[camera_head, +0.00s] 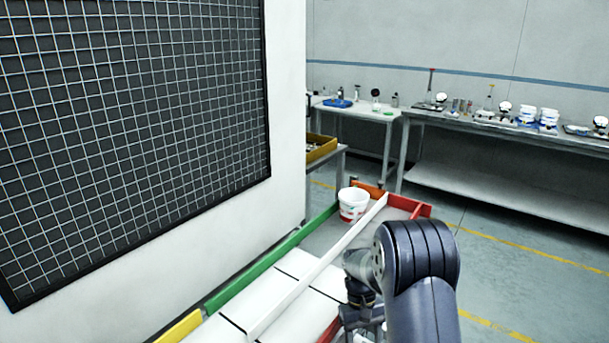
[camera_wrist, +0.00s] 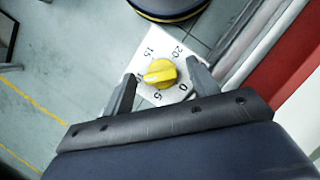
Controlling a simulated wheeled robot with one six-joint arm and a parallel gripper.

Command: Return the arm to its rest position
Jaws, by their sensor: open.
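My arm (camera_head: 425,260) is bent over the right side of the work surface in the head view, its dark joint in the foreground. My gripper (camera_wrist: 160,72) is open in the wrist view, its two dark fingers spread apart. A yellow knob (camera_wrist: 160,73) on a white numbered dial plate (camera_wrist: 146,52) shows between the fingers. I cannot tell whether the fingers touch the plate. In the head view the gripper end is low in the picture and mostly hidden by my arm.
A white bucket (camera_head: 353,204) stands at the far end of the work surface, with green (camera_head: 272,258) and red (camera_head: 418,209) edge strips. A dark mesh panel (camera_head: 130,110) rises at left. Benches (camera_head: 510,130) with equipment line the back wall. Open floor (camera_head: 540,245) lies to the right.

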